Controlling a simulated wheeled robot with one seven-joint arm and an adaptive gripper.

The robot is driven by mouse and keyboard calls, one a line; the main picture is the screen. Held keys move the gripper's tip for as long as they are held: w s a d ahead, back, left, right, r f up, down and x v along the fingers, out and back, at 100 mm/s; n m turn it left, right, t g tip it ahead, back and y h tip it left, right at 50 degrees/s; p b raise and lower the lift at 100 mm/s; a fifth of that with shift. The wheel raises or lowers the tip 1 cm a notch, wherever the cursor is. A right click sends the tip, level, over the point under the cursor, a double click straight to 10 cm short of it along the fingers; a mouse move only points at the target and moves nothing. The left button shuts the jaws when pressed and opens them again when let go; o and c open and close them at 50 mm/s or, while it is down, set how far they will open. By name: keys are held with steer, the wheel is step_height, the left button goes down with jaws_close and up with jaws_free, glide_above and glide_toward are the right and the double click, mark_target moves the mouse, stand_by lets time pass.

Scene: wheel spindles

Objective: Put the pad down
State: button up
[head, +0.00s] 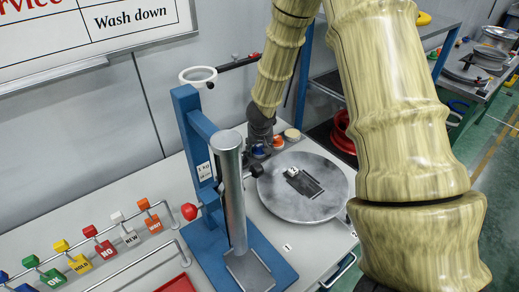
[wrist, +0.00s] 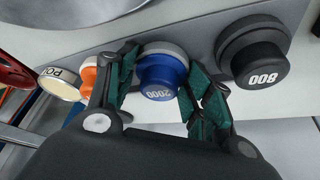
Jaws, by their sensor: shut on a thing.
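The blue pad (wrist: 163,78), a round knob marked 2000 with a grey disc at its base, is between the fingers of my gripper (wrist: 160,84) in the wrist view. The gripper is shut on it. In the head view the gripper (head: 262,136) is beyond the round grey plate, and a little of the blue pad (head: 258,150) shows below it. The pad is in line with the other pads at the table's edge. I cannot tell whether its base touches the surface.
A black pad (wrist: 258,52) marked 800 stands on one side, an orange pad (wrist: 90,76) and a cream pad (wrist: 60,86) on the other. The round plate (head: 325,207) bears a small dark item. A blue stand (head: 192,125) with a metal column (head: 232,195) rises left of it.

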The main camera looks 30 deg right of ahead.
stand_by(0.3)
steer(key=o, duration=1.3)
steer(key=shift+f, duration=0.1)
steer(key=shift+c, duration=0.2)
steer(key=p+v, duration=0.3)
steer(key=v, duration=0.9)
steer(key=shift+a, duration=0.1)
